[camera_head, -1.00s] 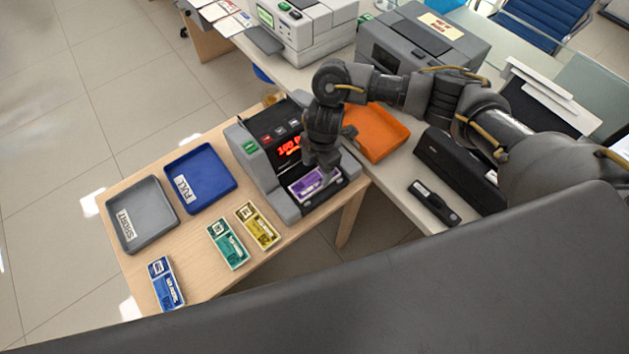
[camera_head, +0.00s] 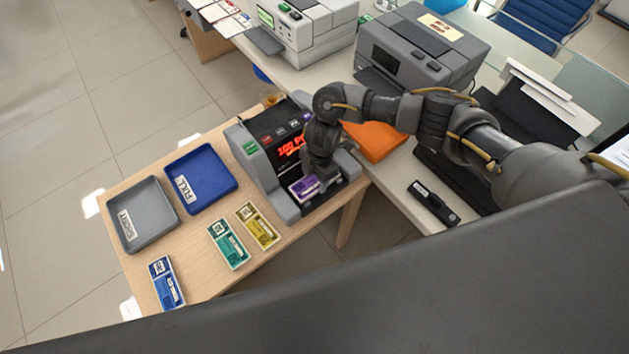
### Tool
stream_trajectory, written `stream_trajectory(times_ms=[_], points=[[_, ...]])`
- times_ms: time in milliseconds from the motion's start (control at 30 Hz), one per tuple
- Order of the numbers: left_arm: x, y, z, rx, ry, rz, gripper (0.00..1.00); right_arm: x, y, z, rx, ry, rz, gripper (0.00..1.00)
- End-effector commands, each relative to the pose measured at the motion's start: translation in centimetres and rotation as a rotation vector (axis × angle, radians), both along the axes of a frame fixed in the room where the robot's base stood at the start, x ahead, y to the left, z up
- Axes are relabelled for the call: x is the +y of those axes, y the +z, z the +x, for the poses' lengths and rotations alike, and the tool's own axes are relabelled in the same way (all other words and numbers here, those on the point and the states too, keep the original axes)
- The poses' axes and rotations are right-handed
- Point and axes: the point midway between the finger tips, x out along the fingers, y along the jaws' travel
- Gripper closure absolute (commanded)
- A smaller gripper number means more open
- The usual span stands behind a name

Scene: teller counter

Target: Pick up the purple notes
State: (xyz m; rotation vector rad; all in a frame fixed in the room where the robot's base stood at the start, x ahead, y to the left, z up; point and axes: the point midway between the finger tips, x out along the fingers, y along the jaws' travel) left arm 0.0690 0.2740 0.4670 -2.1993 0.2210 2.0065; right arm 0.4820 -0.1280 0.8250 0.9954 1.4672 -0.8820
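The purple notes (camera_head: 303,189) lie in the front tray of the grey counting machine (camera_head: 262,160), whose red display is lit. My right gripper (camera_head: 322,184) points down over the right part of the purple notes and hides that part. Its fingertips are too dark and small to tell whether they are open or shut, or whether they touch the notes. My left gripper is not in view.
A blue tray (camera_head: 226,188) and a grey tray (camera_head: 113,224) stand on the wooden table. Yellow notes (camera_head: 258,225), green notes (camera_head: 228,243) and blue notes (camera_head: 165,284) lie in front. An orange tray (camera_head: 378,147) and a black device (camera_head: 433,203) are to the right.

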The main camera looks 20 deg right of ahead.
Motion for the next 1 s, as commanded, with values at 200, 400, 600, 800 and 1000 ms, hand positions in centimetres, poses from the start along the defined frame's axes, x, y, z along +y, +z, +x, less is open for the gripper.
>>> stream_trajectory(times_ms=[200, 400, 600, 800, 1000], points=[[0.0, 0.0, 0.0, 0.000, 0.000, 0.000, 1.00, 0.0, 0.0, 0.0, 0.000, 0.000, 0.000, 0.70], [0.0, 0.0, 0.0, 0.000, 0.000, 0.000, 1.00, 0.0, 0.4, 0.1, -0.001, 0.000, 0.001, 0.70], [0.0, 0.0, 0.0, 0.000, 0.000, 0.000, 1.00, 0.0, 2.7, 0.2, -0.004, 0.001, 0.003, 0.70], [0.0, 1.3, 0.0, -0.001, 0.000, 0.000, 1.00, 0.7, 7.0, -2.6, -0.008, 0.010, 0.001, 0.70], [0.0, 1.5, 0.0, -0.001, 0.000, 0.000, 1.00, 1.6, 10.1, -6.9, -0.003, 0.012, 0.001, 0.70]])
